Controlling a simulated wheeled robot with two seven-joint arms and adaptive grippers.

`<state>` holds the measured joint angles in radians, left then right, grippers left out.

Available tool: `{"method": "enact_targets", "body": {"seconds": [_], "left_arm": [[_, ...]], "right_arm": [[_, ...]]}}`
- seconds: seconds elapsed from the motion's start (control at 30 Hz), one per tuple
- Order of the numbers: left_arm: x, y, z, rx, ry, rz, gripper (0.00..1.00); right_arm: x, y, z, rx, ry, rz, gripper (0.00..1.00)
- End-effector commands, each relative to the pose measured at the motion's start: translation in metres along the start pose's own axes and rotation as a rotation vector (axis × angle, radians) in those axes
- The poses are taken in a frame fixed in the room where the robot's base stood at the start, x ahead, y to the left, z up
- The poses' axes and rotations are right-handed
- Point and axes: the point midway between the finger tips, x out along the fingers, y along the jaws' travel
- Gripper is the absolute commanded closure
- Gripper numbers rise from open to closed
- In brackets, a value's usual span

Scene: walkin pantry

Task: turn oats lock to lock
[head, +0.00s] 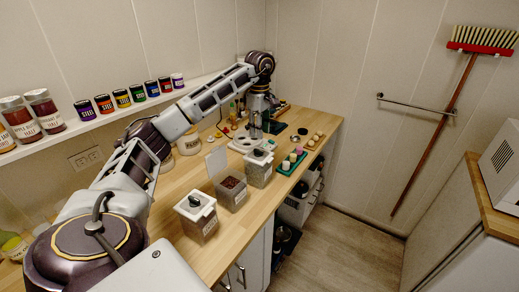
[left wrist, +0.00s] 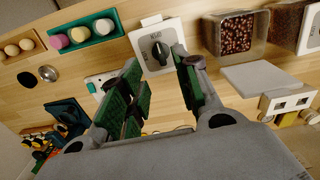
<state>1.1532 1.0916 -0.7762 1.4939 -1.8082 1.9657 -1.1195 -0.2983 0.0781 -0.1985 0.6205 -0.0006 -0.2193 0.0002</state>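A clear canister (head: 258,172) with a white lid stands farthest back in the row of canisters on the wooden counter; I cannot read its label. My left gripper (head: 255,130) points down near this canister. In the left wrist view the left gripper (left wrist: 158,66) is open, with green-padded fingers apart and the knob seen just beyond and between their tips. Nothing is held. My right gripper is not in view.
An open canister of dark beans (head: 230,191) stands beside it, and a lidded canister (head: 197,215) stands nearest. A green tray (head: 280,167) lies to the right. A shelf of spice jars (head: 120,99) runs along the wall. A broom (head: 440,115) hangs at the right.

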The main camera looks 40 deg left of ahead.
Motion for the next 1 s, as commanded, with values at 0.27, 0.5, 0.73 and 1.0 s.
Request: {"method": "enact_targets", "body": {"seconds": [0.27, 0.5, 0.73, 1.0], "left_arm": [[0.032, -0.001, -0.001, -0.001, 0.001, -0.002, 0.68], [0.060, -0.001, 0.000, 0.000, 0.001, -0.001, 0.68], [0.080, -0.001, 0.000, 0.000, 0.001, -0.002, 0.68], [0.087, 0.000, 0.000, 0.000, 0.000, 0.000, 0.68]], "right_arm": [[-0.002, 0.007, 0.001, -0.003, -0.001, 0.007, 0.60], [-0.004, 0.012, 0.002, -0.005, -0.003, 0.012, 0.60], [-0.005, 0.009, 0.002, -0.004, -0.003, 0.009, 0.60], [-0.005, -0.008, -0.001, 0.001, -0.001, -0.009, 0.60]]}}
